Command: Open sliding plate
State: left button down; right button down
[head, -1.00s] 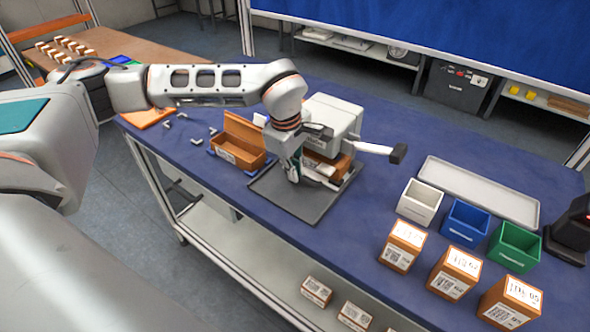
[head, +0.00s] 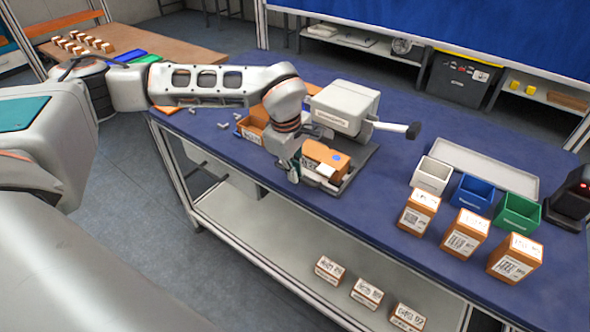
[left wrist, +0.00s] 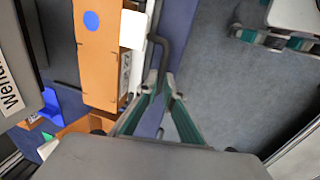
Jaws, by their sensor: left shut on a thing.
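The grey-white machine (head: 345,105) stands on the blue table with a lever with a black knob (head: 412,131) at its right. In front of it, an orange box with a blue dot (head: 322,153) sits clear of the machine's body; the same box shows in the left wrist view (left wrist: 98,55). The sliding plate under the box is mostly hidden. My left gripper (head: 294,175) is at the box's near left side. In the left wrist view its fingers (left wrist: 163,84) are closed around a dark bent handle (left wrist: 160,44) beside the box.
An open orange bin (head: 252,124) stands left of the machine. White (head: 432,176), blue (head: 472,193) and green (head: 517,212) bins stand at the right, with labelled boxes (head: 465,234) before them. A pale tray (head: 487,167) lies behind. The table's front edge is close to the gripper.

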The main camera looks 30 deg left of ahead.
pick_arm(q)
jog(key=shift+s, duration=0.5)
jog(key=shift+w, duration=0.2)
jog(key=c, duration=2.2)
grip_release()
jog(key=shift+o, duration=0.2)
notch_tip(320, 180, up, 12)
jog(key=s, duration=0.2)
jog(key=shift+a, duration=0.15)
jog(key=shift+f, duration=0.1)
